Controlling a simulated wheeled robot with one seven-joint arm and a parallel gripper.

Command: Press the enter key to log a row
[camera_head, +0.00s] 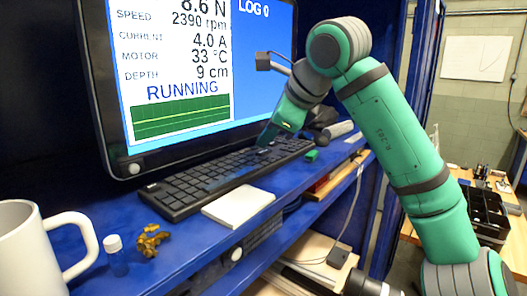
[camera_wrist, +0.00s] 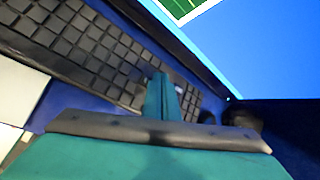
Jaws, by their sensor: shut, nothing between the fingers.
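A black keyboard (camera_head: 215,178) lies on the blue shelf in front of the monitor. My gripper (camera_head: 264,143) is shut and empty, its fingertips low over the right part of the keyboard in the head view. In the wrist view the closed green fingers (camera_wrist: 158,80) reach over the keys of the keyboard (camera_wrist: 95,45). I cannot tell whether the tips touch a key, and the enter key itself cannot be made out. The monitor (camera_head: 190,60) reads RUNNING on the left and LOG 0 on the right.
A white pad (camera_head: 238,206) lies at the keyboard's front edge. A white mug (camera_head: 30,250), a small capped vial (camera_head: 115,255) and a brass-coloured part (camera_head: 151,240) stand at the left front. A small green block (camera_head: 312,155) and dark objects lie right of the keyboard.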

